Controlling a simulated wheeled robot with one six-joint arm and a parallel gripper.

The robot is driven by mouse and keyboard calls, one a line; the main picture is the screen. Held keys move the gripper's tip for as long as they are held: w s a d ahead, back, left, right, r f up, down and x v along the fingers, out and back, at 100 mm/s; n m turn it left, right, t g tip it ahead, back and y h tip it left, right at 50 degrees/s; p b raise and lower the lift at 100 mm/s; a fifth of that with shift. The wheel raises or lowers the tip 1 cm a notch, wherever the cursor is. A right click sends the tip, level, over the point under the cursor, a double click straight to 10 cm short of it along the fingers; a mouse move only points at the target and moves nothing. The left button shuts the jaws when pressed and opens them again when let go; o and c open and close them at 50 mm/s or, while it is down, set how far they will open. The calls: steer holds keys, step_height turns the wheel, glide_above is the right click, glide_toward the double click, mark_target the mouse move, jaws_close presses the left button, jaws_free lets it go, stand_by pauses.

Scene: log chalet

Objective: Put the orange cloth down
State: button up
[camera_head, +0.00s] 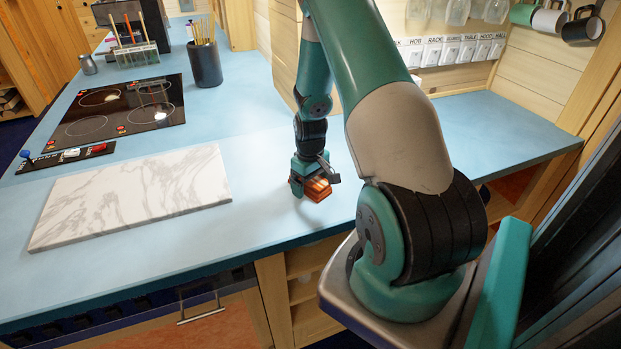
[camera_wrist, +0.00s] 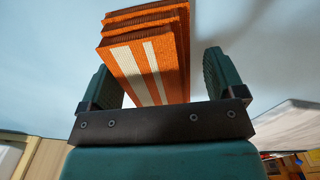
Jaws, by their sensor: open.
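The orange cloth (camera_head: 318,188) is folded in thick layers and has pale stripes. It is at the blue worktop, close to its front edge and right of the marble board. My gripper (camera_head: 309,184) is low over the worktop with the cloth at its fingers. In the wrist view the cloth (camera_wrist: 150,55) stands between the two fingers of my gripper (camera_wrist: 158,78), with a gap on each side. The jaws are open around it. Where the cloth meets the worktop is hard to see.
The marble board (camera_head: 135,195) lies left of my gripper. A black hob (camera_head: 120,108), a dark utensil pot (camera_head: 205,64) and a test-tube-like rack (camera_head: 137,55) are farther back. The blue worktop (camera_head: 265,150) is bare around the gripper. Mugs (camera_head: 583,27) hang at the upper right.

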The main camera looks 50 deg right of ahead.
step_height(320, 180, up, 12)
steer(key=b, duration=0.3)
steer(key=w+a+r+n, duration=0.2)
steer(key=a+r, duration=0.4)
steer(key=a, duration=0.6)
steer(key=s+a+r+n+y, duration=0.2)
steer(key=s+a+r, duration=0.2)
steer(key=a, duration=0.6)
steer(key=s+a+r+n+y, duration=0.1)
steer(key=s+a+r+n, duration=0.25)
steer(key=a, duration=0.65)
steer(key=s+a+r+n+y, duration=0.1)
steer(key=s+a, duration=0.5)
steer(key=s, duration=0.3)
steer(key=shift+s+a+r, duration=0.2)
steer(key=shift+s+r, duration=0.1)
steer(key=shift+r, duration=0.05)
